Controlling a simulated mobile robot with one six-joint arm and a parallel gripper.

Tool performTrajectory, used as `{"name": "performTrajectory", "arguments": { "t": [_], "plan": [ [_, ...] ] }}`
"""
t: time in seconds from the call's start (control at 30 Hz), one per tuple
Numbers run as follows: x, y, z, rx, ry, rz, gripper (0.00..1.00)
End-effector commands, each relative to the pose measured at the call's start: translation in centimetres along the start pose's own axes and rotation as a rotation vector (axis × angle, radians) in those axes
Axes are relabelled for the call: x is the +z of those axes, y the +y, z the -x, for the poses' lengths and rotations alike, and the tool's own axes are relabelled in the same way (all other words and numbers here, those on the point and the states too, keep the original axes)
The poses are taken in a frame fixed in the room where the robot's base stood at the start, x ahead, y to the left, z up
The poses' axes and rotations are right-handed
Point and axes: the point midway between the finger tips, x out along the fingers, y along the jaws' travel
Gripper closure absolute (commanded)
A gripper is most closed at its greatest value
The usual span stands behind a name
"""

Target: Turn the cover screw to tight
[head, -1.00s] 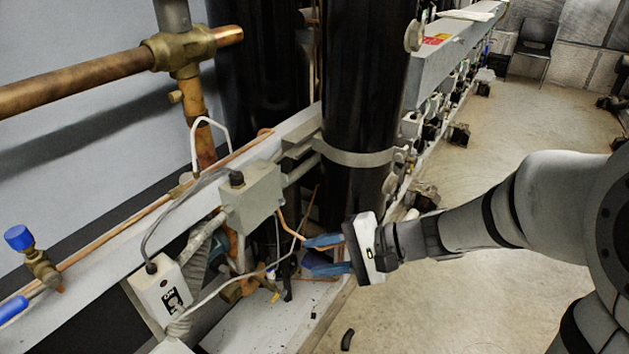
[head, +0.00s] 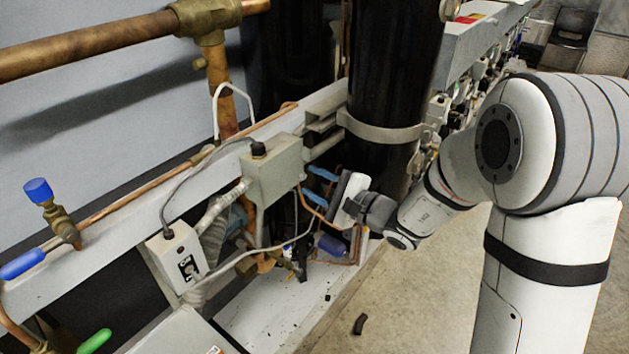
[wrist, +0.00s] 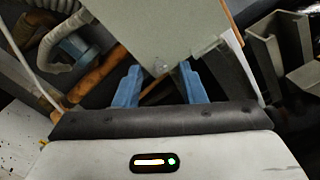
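The grey box (head: 273,172) is mounted on the rail, with a black cable fitting on top. It also fills the top middle of the wrist view (wrist: 165,28). A small pale round detail (wrist: 160,67) near the box's lower edge there may be the cover screw, but it is too unclear to be sure. My gripper (head: 314,184) is just right of the box in the head view. In the wrist view my gripper (wrist: 160,80) has its two blue fingers apart, one each side of that detail, with nothing seen held between them. Contact cannot be told.
A white switch box (head: 176,262) hangs lower left with hoses around it. A black cylinder (head: 392,75) stands behind my gripper. Copper pipe (head: 312,205) runs close below it. The floor (head: 420,300) at right is mostly clear.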

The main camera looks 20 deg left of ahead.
Motion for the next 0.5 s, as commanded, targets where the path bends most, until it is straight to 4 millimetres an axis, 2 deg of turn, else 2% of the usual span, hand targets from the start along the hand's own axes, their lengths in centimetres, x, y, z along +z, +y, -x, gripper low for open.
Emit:
{"name": "performTrajectory", "arguments": {
  "t": [0.1,0.37,0.5],
  "plan": [
    [0.03,-0.03,-0.84,0.0,0.0,0.0,0.63],
    [0.03,0.01,-1.03,0.0,0.0,0.0,0.63],
    [0.04,0.02,-1.03,0.0,0.0,0.0,0.72]
  ]
}}
